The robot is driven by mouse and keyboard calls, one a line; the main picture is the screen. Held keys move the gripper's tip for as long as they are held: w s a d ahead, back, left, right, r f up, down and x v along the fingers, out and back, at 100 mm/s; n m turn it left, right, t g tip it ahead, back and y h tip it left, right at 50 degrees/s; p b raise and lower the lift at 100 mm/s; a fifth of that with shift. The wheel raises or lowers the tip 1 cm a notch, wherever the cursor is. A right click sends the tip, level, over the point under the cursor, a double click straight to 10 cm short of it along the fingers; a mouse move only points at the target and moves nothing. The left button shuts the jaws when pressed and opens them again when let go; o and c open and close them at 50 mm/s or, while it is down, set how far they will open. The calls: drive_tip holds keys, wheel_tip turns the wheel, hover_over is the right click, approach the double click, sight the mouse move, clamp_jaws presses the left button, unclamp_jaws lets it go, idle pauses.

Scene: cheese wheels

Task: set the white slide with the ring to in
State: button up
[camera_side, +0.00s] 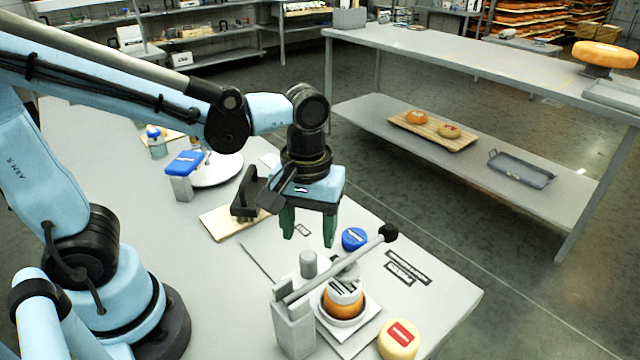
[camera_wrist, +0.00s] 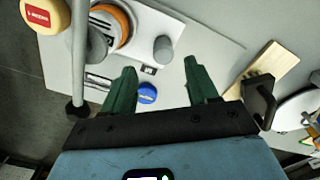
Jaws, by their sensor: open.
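My gripper (camera_side: 309,238) is open and empty, pointing down above the table behind the lever press. Its two green fingers are spread apart in the wrist view (camera_wrist: 160,80). I cannot clearly make out a white slide with a ring in either view. A small marked label (camera_side: 303,230) lies on the table near my fingers; a small dark-and-white label also shows between the fingers in the wrist view (camera_wrist: 148,70). A blue round piece (camera_side: 354,238) lies beyond the fingers and shows between them in the wrist view (camera_wrist: 147,93).
The lever press (camera_side: 294,325) has a long bar ending in a black ball (camera_side: 388,233), over an orange wheel (camera_side: 340,308). A yellow wheel (camera_side: 398,340) is at the front. A board with a black handle (camera_side: 245,195), a white turntable (camera_side: 222,172) and a blue-topped post (camera_side: 184,165) stand left.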

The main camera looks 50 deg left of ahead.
drive_tip(key=shift+r, duration=2.05)
drive_tip(key=w+a+m+t, duration=0.1)
drive_tip(key=a+m+t, duration=0.5)
drive_tip(key=a+t, duration=0.1)
drive_tip(key=shift+a+f+m, duration=0.3)
drive_tip(key=shift+a+m, duration=0.1)
